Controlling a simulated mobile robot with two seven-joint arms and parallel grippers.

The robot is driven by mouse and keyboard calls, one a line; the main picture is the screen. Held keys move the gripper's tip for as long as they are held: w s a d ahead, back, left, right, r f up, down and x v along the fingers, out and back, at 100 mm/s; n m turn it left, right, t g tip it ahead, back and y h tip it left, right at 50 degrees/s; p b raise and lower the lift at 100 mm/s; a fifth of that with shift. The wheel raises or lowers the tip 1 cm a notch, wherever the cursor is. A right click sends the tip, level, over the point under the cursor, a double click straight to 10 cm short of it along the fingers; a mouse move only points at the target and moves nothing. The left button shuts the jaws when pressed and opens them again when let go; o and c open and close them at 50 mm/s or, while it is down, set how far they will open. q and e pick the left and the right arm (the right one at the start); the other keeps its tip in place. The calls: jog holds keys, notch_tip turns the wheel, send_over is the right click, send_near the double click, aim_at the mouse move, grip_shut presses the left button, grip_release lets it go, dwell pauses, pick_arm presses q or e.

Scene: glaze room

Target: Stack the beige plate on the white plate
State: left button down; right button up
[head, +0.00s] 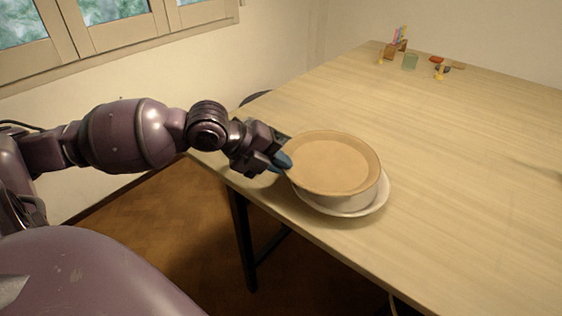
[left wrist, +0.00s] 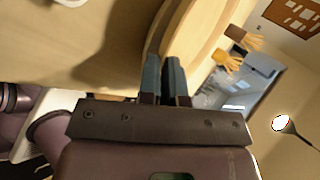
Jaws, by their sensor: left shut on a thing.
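The beige plate (head: 333,162) is round with a raised rim, and my left gripper (head: 285,160) is shut on its left edge. In the left wrist view the dark blue fingers (left wrist: 164,78) are close together at the curved edge of the plate (left wrist: 192,35). A white plate (head: 376,206) lies on the table below, mostly covered. A pale, deep, bowl-like wall (head: 352,197) shows between the beige rim and the white plate. I cannot tell whether the beige plate touches what is under it. My right gripper is not in view.
The wooden table (head: 450,180) is mostly clear to the right of the plates. Its near edge runs close by them. Small items, among them a green cup (head: 410,61) and a brown holder (head: 390,50), stand at the far end. Windows (head: 110,20) are at upper left.

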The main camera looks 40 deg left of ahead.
pick_arm(q)
jog(key=shift+r, duration=0.1)
jog(key=shift+f, duration=0.35)
jog(key=shift+f, duration=0.2)
jog(key=c, duration=1.3)
grip_release()
